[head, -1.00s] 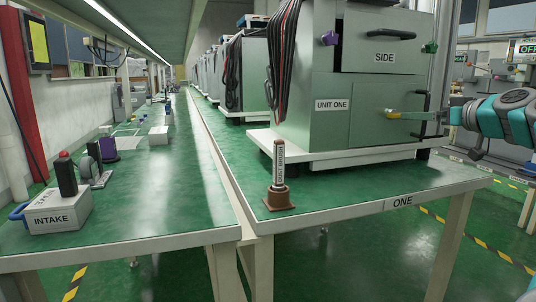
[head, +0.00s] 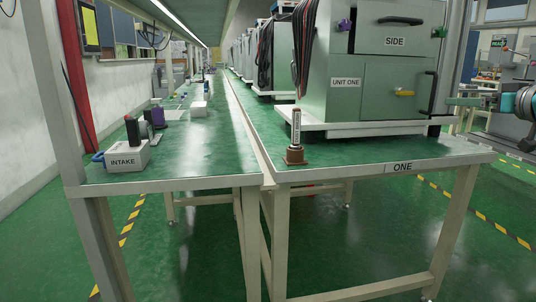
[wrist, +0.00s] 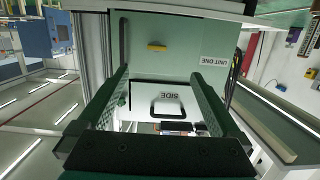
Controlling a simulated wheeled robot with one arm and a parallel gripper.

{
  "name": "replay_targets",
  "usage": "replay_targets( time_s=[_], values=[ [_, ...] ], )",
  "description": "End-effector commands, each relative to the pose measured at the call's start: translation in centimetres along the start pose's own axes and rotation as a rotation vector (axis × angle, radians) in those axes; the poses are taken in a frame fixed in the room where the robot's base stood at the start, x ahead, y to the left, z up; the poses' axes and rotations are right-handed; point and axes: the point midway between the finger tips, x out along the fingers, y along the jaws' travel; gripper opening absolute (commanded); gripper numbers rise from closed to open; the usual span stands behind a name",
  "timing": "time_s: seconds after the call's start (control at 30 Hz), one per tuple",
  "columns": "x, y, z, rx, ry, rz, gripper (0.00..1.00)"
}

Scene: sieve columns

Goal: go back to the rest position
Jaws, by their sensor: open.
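My gripper (head: 465,101) is at the right edge of the head view, in front of and to the right of the grey cabinet marked UNIT ONE (head: 347,82). Its fingers are apart and nothing shows between them. In the wrist view my gripper (wrist: 158,80) has one finger on each side and faces the cabinet front (wrist: 185,35). The yellow handle (head: 404,93) on the lower door is clear of the fingers; it also shows in the wrist view (wrist: 157,47). The upper SIDE panel (head: 395,41) has a black handle, and a dark gap shows at its left edge.
The cabinet stands on a white base on the green bench marked ONE (head: 400,167). A labelled cylinder (head: 296,128) stands upright in a brown holder at the bench's front corner. An INTAKE box (head: 124,160) sits on the left bench. Green floor (head: 480,250) is open at the right.

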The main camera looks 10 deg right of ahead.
Motion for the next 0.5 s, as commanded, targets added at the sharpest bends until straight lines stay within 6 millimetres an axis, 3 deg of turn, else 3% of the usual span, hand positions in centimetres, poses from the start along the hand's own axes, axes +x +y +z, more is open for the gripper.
replay_targets(
  time_s=[0.37, 0.5],
  values=[
    [2.2, -7.5, -0.3, 0.006, -0.073, -0.121, 1.0],
    [3.1, -11.9, 0.1, 0.009, -0.126, -0.185, 1.0]
  ],
)
